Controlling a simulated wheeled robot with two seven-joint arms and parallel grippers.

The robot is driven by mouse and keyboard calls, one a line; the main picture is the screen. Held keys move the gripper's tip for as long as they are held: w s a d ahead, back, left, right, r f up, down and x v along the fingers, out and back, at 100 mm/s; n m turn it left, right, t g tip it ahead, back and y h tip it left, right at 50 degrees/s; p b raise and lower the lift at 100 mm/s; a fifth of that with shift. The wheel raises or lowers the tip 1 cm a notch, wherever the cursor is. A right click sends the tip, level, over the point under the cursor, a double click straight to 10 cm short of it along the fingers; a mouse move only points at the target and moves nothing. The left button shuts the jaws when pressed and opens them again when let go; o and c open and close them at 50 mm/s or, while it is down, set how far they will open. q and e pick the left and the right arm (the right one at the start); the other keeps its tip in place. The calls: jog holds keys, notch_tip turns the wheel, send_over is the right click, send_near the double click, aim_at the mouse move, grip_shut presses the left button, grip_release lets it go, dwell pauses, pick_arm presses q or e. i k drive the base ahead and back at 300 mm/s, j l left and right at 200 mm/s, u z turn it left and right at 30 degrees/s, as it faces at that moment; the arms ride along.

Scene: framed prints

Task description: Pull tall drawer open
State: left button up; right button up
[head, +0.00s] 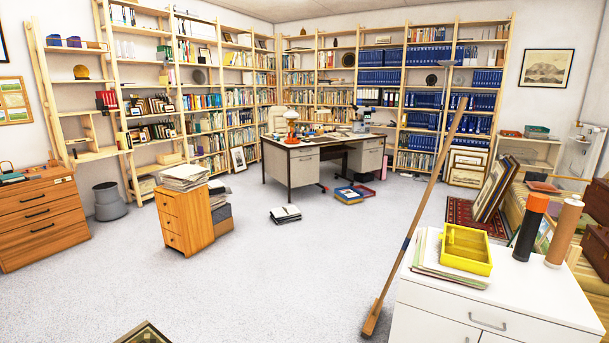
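Several pieces of furniture with drawers are in the head view, and I cannot tell which holds the tall drawer. A brown wooden chest (40,222) with dark bar handles stands at the left; its drawers look shut. A small wooden drawer unit (186,222) with round knobs stands left of centre, also looking shut. A white cabinet (430,326) at the lower right has a metal bar handle (487,321) on its front, cut off by the lower edge. The desk (303,172) at the back has drawer fronts too. Neither of my grippers is in view.
A long-handled broom (415,215) leans by the white cabinet. A yellow tray (466,249) and two cylinders stand on the cabinet. Papers (285,214) and blue books (350,194) lie on the floor. A dark frame (145,333) shows at the bottom. The middle carpet (270,275) is clear.

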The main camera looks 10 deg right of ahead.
aim_at(303, 170)
jog(key=i+z, duration=0.35)
jog(key=i, duration=0.55)
jog(key=i+l, duration=0.1)
jog(key=i, duration=7.2)
jog(key=i+u, duration=0.15)
jog(key=i, duration=0.35)
jog(key=i+l+u, duration=0.15)
jog(key=i, duration=0.35)
jog(key=i+u, duration=0.15)
jog(key=i, duration=0.35)
jog(key=l, duration=0.1)
